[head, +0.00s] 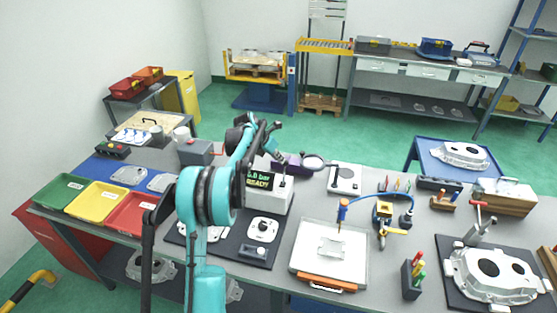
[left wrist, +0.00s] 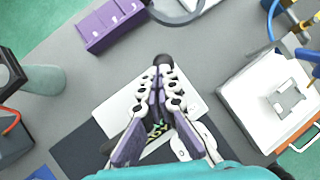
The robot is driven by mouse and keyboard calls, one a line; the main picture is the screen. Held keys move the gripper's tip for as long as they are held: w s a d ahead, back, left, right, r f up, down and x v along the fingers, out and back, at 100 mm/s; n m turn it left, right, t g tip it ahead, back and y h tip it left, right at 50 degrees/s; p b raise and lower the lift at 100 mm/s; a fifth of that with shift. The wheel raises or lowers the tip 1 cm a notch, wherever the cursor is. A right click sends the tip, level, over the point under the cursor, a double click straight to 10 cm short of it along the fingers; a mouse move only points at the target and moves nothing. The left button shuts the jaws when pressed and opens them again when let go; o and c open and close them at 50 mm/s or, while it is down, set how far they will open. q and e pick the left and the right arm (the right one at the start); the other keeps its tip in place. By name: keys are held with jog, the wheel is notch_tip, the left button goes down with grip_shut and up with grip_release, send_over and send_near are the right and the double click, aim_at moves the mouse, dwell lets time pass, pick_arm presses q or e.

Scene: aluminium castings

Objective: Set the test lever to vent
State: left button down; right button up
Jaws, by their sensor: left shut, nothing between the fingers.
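The white test unit (head: 270,200) stands on the bench at the middle of the head view, with a lit green display (head: 259,179) reading "READY" under a partly covered pressure figure in bar. A small upright lever (head: 283,181) seems to show at its right side, close below my gripper; its setting is too small to read. My left gripper (head: 279,158) is over the back of the unit, shut and empty. In the left wrist view the shut fingers (left wrist: 164,64) cover much of the white unit (left wrist: 125,103), and the lever cannot be made out. My right gripper is not in view.
A purple bin (head: 294,168) and a magnifier (head: 313,161) stand just behind the unit. A white tray (head: 305,270) with an orange handle lies to its right, and green, yellow and red trays (head: 133,213) lie to the left.

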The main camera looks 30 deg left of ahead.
pick_arm(q)
jog(key=shift+w, duration=0.25)
jog(key=shift+s+a+r, duration=0.1)
dwell(0.4)
jog(key=v, duration=0.2)
jog(key=p+v, duration=0.1)
jog(key=s+v, duration=0.1)
jog(key=v, duration=0.1)
jog(key=shift+s+a+p, duration=0.1)
jog(key=shift+s+p, duration=0.05)
jog(key=shift+p, duration=0.15)
notch_tip(320, 180, up, 7)
jog(key=s+a+p, duration=0.1)
jog(key=a, duration=0.1)
jog(key=shift+s+a, duration=0.2)
